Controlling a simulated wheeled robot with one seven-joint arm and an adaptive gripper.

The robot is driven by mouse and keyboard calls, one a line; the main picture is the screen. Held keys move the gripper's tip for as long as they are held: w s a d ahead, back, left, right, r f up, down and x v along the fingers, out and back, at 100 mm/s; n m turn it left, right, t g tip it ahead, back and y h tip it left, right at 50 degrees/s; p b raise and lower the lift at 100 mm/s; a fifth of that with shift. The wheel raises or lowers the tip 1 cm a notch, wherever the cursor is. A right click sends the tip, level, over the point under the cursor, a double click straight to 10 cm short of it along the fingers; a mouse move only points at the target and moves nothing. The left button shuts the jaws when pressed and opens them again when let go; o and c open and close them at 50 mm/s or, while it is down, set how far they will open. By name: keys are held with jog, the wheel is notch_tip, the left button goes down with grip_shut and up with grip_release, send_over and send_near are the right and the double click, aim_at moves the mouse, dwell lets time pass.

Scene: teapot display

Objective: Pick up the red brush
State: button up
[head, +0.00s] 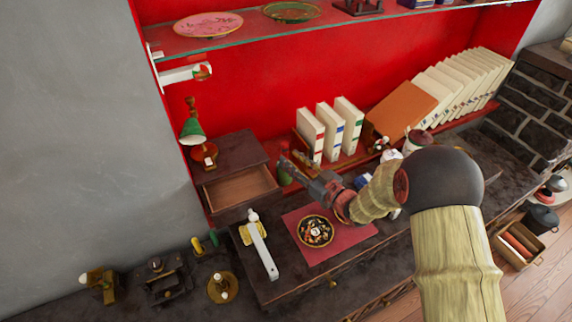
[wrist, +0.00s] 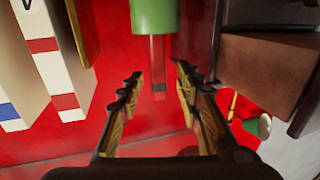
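A red stick-like thing, which I take for the red brush (wrist: 158,60), stands in a green cylinder (wrist: 154,14) in the wrist view, which looks upside down. The green cylinder shows in the head view (head: 284,178) near the red back wall, right of the open drawer. My gripper (wrist: 157,78) is open, its two fingers apart on either side of the stick in the picture. I cannot tell how far the stick is from the fingertips. In the head view my gripper (head: 291,163) reaches left, close to the green cylinder, and partly hides that area.
White binders (head: 328,130) stand close to the gripper on the right. A dark cabinet with an open drawer (head: 240,188) and a green lamp (head: 192,130) are to the left. A bowl (head: 315,231) lies on a red mat (head: 345,244) in front. A glass shelf (head: 350,29) runs above.

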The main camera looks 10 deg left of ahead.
aim_at(285, 151)
jog(key=x, duration=0.3)
jog(key=b+x, duration=0.1)
jog(key=shift+w+a+r, duration=0.15)
jog(key=shift+w+r, duration=0.1)
jog(key=shift+w, duration=0.15)
jog(key=shift+r, duration=0.1)
jog(key=shift+c, duration=0.6)
jog(key=c, duration=0.8)
